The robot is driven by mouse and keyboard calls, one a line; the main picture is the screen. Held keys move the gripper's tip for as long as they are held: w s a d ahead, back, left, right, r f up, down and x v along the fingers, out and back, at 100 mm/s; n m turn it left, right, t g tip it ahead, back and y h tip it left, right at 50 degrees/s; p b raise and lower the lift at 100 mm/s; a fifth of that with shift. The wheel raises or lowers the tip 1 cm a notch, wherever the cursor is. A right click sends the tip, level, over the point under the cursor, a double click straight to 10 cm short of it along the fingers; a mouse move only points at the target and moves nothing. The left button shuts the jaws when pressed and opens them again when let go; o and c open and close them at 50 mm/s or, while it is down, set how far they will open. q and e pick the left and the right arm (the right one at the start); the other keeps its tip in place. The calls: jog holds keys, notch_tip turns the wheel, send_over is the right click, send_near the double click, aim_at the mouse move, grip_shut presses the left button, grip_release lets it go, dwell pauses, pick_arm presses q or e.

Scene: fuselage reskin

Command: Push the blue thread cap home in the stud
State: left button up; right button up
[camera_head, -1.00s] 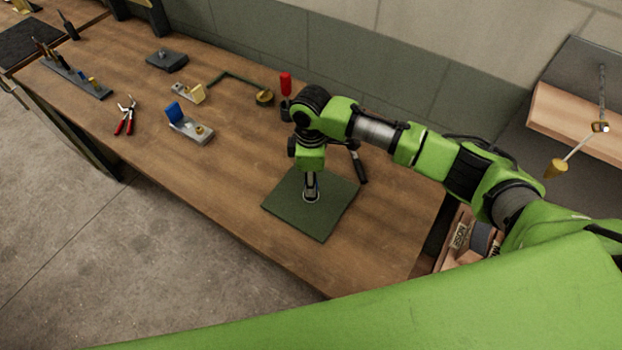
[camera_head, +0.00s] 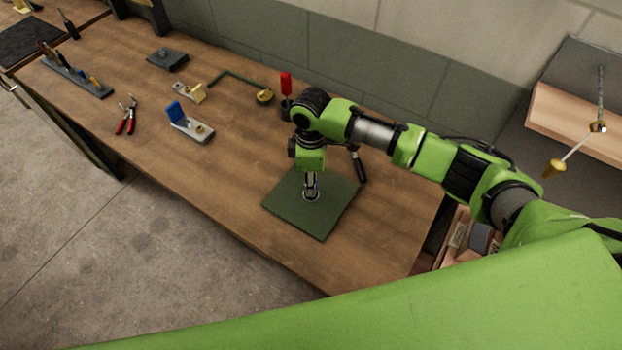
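My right gripper (camera_head: 311,188) points straight down over the dark green mat (camera_head: 332,216) on the wooden bench. A small pale round piece (camera_head: 311,197) shows at its fingertips, low over the mat; I cannot tell if it is the stud. A faint bluish tint shows between the fingers, but I cannot make out the blue thread cap. The view is too small to tell whether the fingers are open or shut, or whether they touch anything. My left gripper is not in view.
A screwdriver with a red handle (camera_head: 286,83) stands behind my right wrist. A dark-handled tool (camera_head: 359,165) lies behind the mat. A blue-and-grey block (camera_head: 190,125), red-handled pliers (camera_head: 126,118) and a tool rack (camera_head: 78,77) are left.

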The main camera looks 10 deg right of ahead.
jog(key=shift+f+b, duration=0.5)
jog(key=shift+f, duration=0.6)
jog(key=o, duration=1.2)
jog(key=shift+r, duration=0.1)
notch_tip(320, 180, up, 3)
jog(key=p, duration=0.3)
jog(key=shift+r+p, duration=0.95)
jog(key=shift+r, duration=0.05)
jog(key=shift+f, duration=0.1)
